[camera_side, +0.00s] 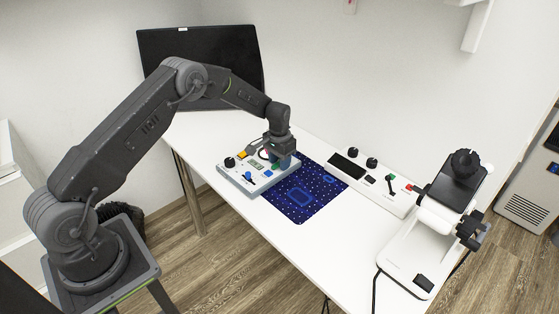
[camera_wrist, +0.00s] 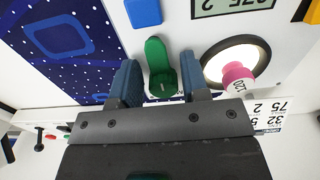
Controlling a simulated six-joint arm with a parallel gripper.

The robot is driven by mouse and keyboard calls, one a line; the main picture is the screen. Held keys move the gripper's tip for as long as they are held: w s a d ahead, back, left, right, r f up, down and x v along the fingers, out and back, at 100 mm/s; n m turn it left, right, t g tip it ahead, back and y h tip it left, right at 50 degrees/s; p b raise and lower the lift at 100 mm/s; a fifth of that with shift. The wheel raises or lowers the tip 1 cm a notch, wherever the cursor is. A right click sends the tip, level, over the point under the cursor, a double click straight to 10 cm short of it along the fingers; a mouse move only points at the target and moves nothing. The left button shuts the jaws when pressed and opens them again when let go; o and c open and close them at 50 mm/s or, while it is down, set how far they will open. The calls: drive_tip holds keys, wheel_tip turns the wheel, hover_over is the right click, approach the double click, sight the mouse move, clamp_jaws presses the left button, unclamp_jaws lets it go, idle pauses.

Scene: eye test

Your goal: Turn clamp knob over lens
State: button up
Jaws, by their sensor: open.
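A green knob (camera_wrist: 160,68) with a rounded lobe and a narrower arm is mounted on the white panel (camera_side: 262,187) in the wrist view. My gripper (camera_wrist: 161,76) has its two blue-padded fingers apart, one on each side of the knob; I cannot tell whether either touches it. Right of the fingers is a round bright lens (camera_wrist: 213,69) with a dark ring. A pink-and-white cylinder (camera_wrist: 238,78) with printed digits covers part of it. The green arm does not lie across the lens. In the side view my gripper (camera_side: 284,162) is low over the panel's right end and hides this area.
The panel also has a blue button (camera_wrist: 143,12), a display (camera_wrist: 234,6) and a black knob (camera_side: 229,162). A dark blue dotted mat (camera_side: 318,187) lies beside it. A white control box (camera_side: 383,189) and a white stand device (camera_side: 410,250) are further right. A dark screen (camera_side: 205,55) stands behind.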

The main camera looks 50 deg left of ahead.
drive_tip(key=shift+c, duration=0.2)
drive_tip(key=c, duration=0.6)
drive_tip(key=shift+a+m, duration=0.1)
drive_tip(key=shift+m, duration=0.2)
drive_tip(key=shift+w+a+m, duration=0.1)
drive_tip(key=shift+a+m, duration=0.1)
drive_tip(key=shift+m, duration=1.1)
drive_tip(key=shift+w+a+m, duration=0.1)
drive_tip(key=shift+a+m, duration=0.1)
drive_tip(key=shift+m, duration=1.1)
drive_tip(key=o, duration=0.6)
drive_tip(key=shift+o, duration=0.2)
